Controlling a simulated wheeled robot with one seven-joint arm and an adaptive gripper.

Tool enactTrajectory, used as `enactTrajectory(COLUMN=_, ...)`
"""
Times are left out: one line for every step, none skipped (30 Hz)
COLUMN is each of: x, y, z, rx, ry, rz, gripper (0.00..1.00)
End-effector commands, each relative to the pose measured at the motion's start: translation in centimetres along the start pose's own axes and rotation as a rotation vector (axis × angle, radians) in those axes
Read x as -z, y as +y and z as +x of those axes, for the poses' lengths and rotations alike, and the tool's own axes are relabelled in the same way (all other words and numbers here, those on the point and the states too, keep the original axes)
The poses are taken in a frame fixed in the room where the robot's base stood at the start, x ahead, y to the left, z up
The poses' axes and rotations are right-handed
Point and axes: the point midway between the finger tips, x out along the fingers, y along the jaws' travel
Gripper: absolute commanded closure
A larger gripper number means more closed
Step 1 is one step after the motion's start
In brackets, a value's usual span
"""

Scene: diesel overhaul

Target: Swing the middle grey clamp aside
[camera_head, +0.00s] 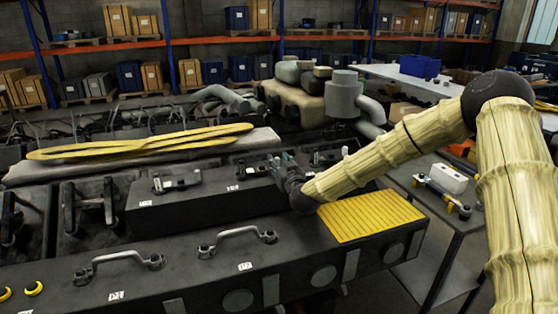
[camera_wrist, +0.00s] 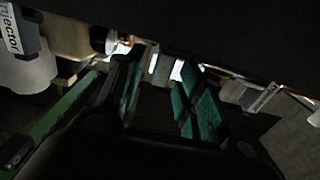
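Small grey clamp-like fittings sit on the dark engine cover. One (camera_head: 177,181) is at the left, and another (camera_head: 248,169) is just left of my gripper. More of the row lies behind my arm, so I cannot tell for sure which is the middle clamp. My gripper (camera_head: 281,162) is low over the cover, beside the second fitting. In the wrist view my gripper (camera_wrist: 163,95) shows two green-padded fingers standing apart. No held object is clear between them, and the picture is dark. I cannot tell whether a finger touches a clamp.
A front dark cover with metal handles (camera_head: 237,238) lies nearer me. A yellow ribbed plate (camera_head: 368,216) is at its right end. Yellow straps (camera_head: 140,141) lie on a pale cover behind. A grey cylinder (camera_head: 342,97) stands behind my arm. A side table (camera_head: 425,194) is right.

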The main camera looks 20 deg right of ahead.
Motion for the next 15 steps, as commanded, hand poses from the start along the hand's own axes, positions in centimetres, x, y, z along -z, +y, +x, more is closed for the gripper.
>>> enactTrajectory(x=0.0, y=0.01, z=0.23, rx=0.0, ry=-0.001, rz=0.0, gripper=0.62)
enactTrajectory(x=-0.01, y=0.01, z=0.32, rx=0.0, ry=-0.001, rz=0.0, gripper=0.62)
enactTrajectory(x=-0.02, y=0.0, z=0.41, rx=0.0, ry=0.0, rz=0.0, gripper=0.62)
enactTrajectory(x=-0.02, y=0.0, z=0.46, rx=0.0, ry=0.0, rz=0.0, gripper=0.62)
enactTrajectory(x=-0.02, y=0.0, z=0.49, rx=0.0, ry=0.0, rz=0.0, gripper=0.62)
enactTrajectory(x=-0.03, y=0.0, z=0.52, rx=0.0, ry=0.0, rz=0.0, gripper=0.62)
enactTrajectory(x=-0.03, y=0.0, z=0.52, rx=0.0, ry=0.0, rz=0.001, gripper=0.62)
enactTrajectory(x=-0.02, y=0.0, z=0.52, rx=0.0, ry=0.0, rz=0.001, gripper=0.62)
enactTrajectory(x=-0.03, y=0.0, z=0.52, rx=0.0, ry=0.0, rz=0.001, gripper=0.62)
enactTrajectory(x=-0.03, y=0.0, z=0.51, rx=0.0, ry=0.0, rz=0.001, gripper=0.62)
enactTrajectory(x=-0.03, y=0.01, z=0.51, rx=0.0, ry=0.0, rz=0.001, gripper=0.62)
enactTrajectory(x=-0.03, y=0.02, z=0.5, rx=0.0, ry=0.0, rz=0.001, gripper=0.64)
enactTrajectory(x=-0.03, y=0.02, z=0.5, rx=0.0, ry=0.0, rz=0.001, gripper=0.7)
enactTrajectory(x=-0.02, y=0.03, z=0.5, rx=0.0, ry=0.0, rz=0.001, gripper=0.75)
enactTrajectory(x=-0.03, y=0.03, z=0.5, rx=0.0, ry=0.0, rz=0.001, gripper=0.83)
